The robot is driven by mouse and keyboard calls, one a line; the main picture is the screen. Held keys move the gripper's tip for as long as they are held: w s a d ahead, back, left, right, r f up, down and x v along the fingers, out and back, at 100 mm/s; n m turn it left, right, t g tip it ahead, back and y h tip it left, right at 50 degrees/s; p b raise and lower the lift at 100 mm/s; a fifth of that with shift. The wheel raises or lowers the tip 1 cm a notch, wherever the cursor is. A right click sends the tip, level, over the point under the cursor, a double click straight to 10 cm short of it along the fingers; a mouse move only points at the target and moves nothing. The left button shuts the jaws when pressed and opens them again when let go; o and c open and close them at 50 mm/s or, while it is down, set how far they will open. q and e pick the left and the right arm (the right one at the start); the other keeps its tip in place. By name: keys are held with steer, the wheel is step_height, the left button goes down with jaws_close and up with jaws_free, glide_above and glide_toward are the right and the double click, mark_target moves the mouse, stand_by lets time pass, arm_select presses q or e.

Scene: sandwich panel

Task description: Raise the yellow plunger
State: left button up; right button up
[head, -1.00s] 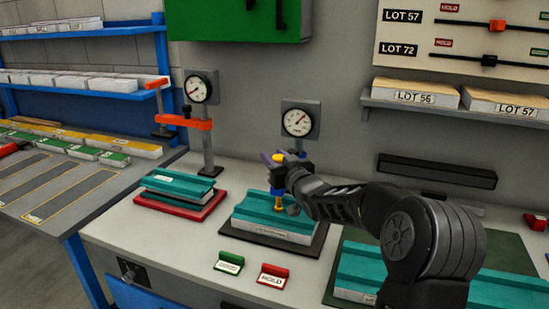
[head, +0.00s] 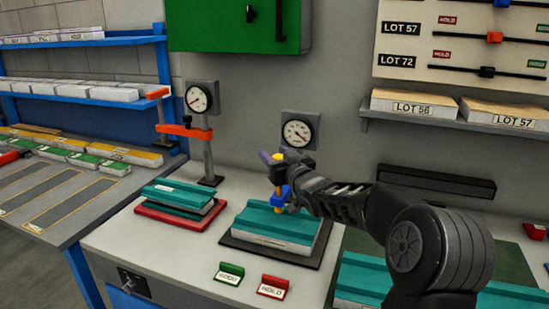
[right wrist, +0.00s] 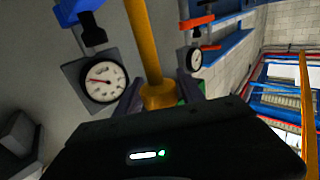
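The yellow plunger (head: 278,172) stands upright above the middle teal-topped panel (head: 273,224), passing through a blue holder (head: 281,191). Its lower yellow part shows below the holder, near the panel's top. My right gripper (head: 276,160) comes in from the right and is closed around the plunger's upper part. In the right wrist view the plunger (right wrist: 145,45) runs up from between the two fingers (right wrist: 160,95), with its wider end between them. The gauge (head: 298,131) is on the wall side just behind the gripper. My left gripper is not in view.
An orange-armed stand with a gauge (head: 199,97) rises at the left, beside a panel on a red base (head: 184,216). Green (head: 230,272) and red (head: 272,286) label blocks sit in front. Another teal panel (head: 385,280) lies under my right arm.

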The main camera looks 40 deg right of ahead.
steer(key=shift+o, duration=0.9)
steer(key=shift+f, duration=0.15)
steer(key=shift+s+f, duration=0.1)
steer(key=shift+s, duration=0.25)
steer(key=s+a+b, duration=0.1)
steer(key=s, duration=0.6)
steer(key=shift+a+b, duration=0.2)
steer(key=shift+b, duration=0.15)
